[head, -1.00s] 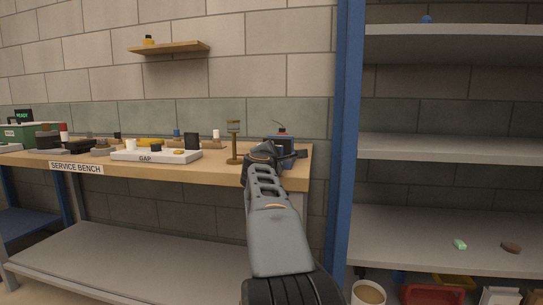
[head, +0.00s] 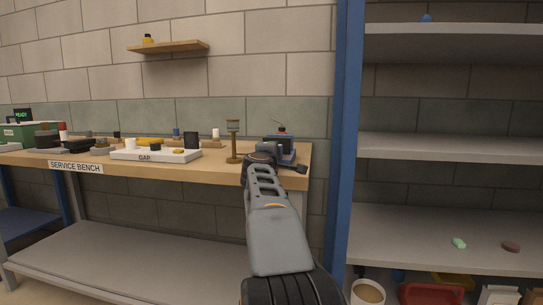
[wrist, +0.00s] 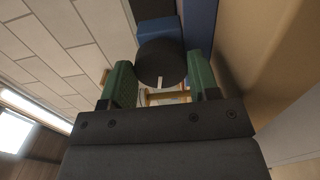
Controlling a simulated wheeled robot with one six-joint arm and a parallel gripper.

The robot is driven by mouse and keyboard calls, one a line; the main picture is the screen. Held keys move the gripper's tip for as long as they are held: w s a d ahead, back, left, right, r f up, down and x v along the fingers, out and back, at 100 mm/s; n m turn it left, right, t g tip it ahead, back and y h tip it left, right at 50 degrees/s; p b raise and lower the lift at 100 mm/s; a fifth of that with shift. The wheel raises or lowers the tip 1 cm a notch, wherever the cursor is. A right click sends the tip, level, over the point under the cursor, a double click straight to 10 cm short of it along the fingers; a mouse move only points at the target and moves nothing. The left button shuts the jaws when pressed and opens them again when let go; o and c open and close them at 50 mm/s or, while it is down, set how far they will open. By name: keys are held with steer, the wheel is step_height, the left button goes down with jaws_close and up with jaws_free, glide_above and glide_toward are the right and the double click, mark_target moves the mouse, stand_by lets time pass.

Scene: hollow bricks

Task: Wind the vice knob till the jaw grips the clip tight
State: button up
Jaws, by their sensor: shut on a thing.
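The vice is blue and stands at the right end of the service bench (head: 230,172); its body (head: 287,155) shows partly behind my wrist. In the head view my gripper (head: 272,156) hides the knob. A small dark and red item with a thin curved wire (head: 281,128) shows above the vice; I cannot tell whether it is the clip.
A brown stand with a glass-like top (head: 233,142) is just left of my gripper. A white tray marked GAP (head: 155,155) holds small parts further left. A blue post (head: 347,120) and grey shelves (head: 440,150) stand to the right.

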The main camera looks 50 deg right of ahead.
steer(key=o, duration=0.9)
steer(key=shift+a, duration=0.1)
steer(key=v, duration=1.3)
steer(key=shift+s+a, duration=0.2)
steer(key=shift+a, duration=0.1)
